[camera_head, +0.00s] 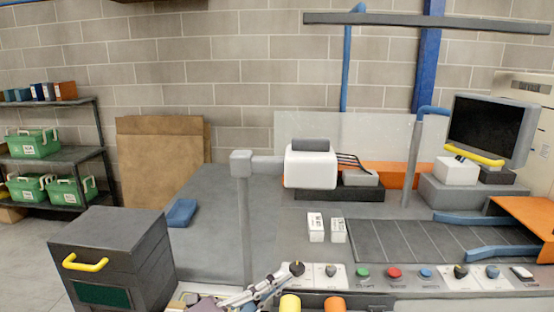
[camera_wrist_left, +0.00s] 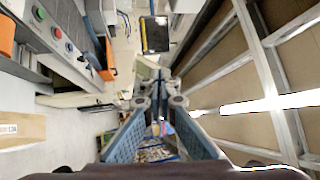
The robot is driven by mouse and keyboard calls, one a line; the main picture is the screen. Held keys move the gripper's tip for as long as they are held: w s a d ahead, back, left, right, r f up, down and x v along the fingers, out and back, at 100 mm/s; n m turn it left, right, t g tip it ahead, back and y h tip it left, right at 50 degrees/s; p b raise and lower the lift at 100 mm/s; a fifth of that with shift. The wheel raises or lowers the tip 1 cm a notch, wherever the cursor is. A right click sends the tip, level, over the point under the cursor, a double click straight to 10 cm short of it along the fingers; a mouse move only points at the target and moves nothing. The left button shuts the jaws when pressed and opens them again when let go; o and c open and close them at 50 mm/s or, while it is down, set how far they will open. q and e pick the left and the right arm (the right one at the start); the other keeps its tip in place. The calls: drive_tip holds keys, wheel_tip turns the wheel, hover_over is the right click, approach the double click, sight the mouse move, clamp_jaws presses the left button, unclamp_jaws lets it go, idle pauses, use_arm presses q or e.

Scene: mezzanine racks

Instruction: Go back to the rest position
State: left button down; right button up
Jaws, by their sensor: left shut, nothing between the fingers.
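My left gripper (camera_head: 293,270) shows at the bottom middle of the head view, in front of the workstation's button panel. Its arm comes in from the lower left. In the left wrist view the same gripper (camera_wrist_left: 158,72) has its fingers together, with nothing between them. My right gripper is in neither view.
The grey workbench (camera_head: 215,225) carries two small white boxes (camera_head: 316,227), a white device on a post (camera_head: 311,168) and a monitor (camera_head: 489,128). The button panel (camera_head: 378,275) runs along its front. A dark drawer cabinet (camera_head: 112,245) stands left, a rack with green boxes (camera_head: 33,144) beyond.

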use_arm(q)
drive_tip(key=w+a+n+t+y, duration=0.3)
drive_tip(key=a+n+t+y, duration=0.35)
drive_tip(key=n, duration=0.35)
drive_tip(key=s+a+f+n+g+y, duration=0.1)
drive_tip(key=a+f+n+y, duration=0.8)
drive_tip(key=a+n, duration=0.15)
drive_tip(key=s+a+f+n+g+y, duration=0.3)
drive_tip(key=s+a+f+n+g, duration=0.15)
drive_tip(key=s+f, duration=0.35)
drive_tip(key=s+f+n+g+h, duration=0.1)
drive_tip(key=s+f+g, duration=0.5)
drive_tip(key=s, duration=0.4)
drive_tip(key=s+f+n+g+h, duration=0.1)
drive_tip(key=s+f+g, duration=0.3)
drive_tip(key=s+f, duration=0.45)
drive_tip(key=s+f+g+b, duration=0.1)
drive_tip(key=s+f+b, duration=0.1)
drive_tip(key=f, duration=1.3)
drive_tip(key=s+f+b, duration=0.2)
drive_tip(key=f, duration=1.2)
drive_tip(key=s+a+f+g+b, duration=0.1)
drive_tip(key=s+a+f+b, duration=0.1)
drive_tip(key=s+f, duration=1.4)
wheel_tip(320, 180, down, 3)
drive_tip(key=shift+s+r+m, duration=0.1)
drive_tip(key=shift+s+m, duration=0.25)
drive_tip(key=shift+m, duration=0.05)
